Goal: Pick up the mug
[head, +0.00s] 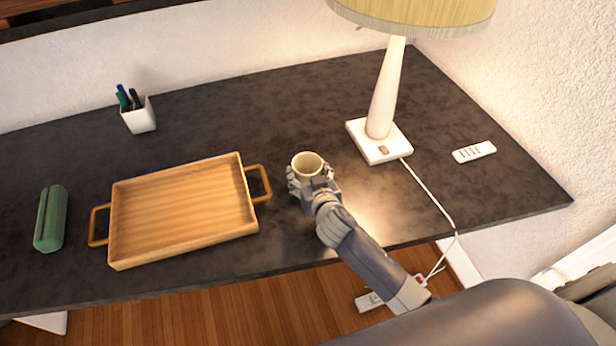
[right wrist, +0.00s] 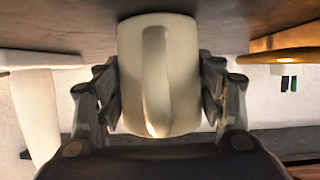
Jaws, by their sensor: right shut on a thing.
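The cream mug (head: 307,165) is upright at the dark desk, just right of the wooden tray in the head view. My right gripper (head: 312,183) reaches it from the front, with its fingers on both sides of the mug. In the right wrist view the mug (right wrist: 158,75) fills the space between the fingers of the right gripper (right wrist: 160,100), and its handle faces the camera. The right gripper is shut on the mug. I cannot tell whether the mug touches the desk. My left gripper is not in view.
A wooden tray (head: 183,208) with handles lies left of the mug. A lamp (head: 387,95) stands behind right, its cord running over the front edge. A white remote (head: 474,152), a pen cup (head: 139,117) and a green case (head: 50,218) are farther off. Desk space (head: 250,110) behind the mug is clear.

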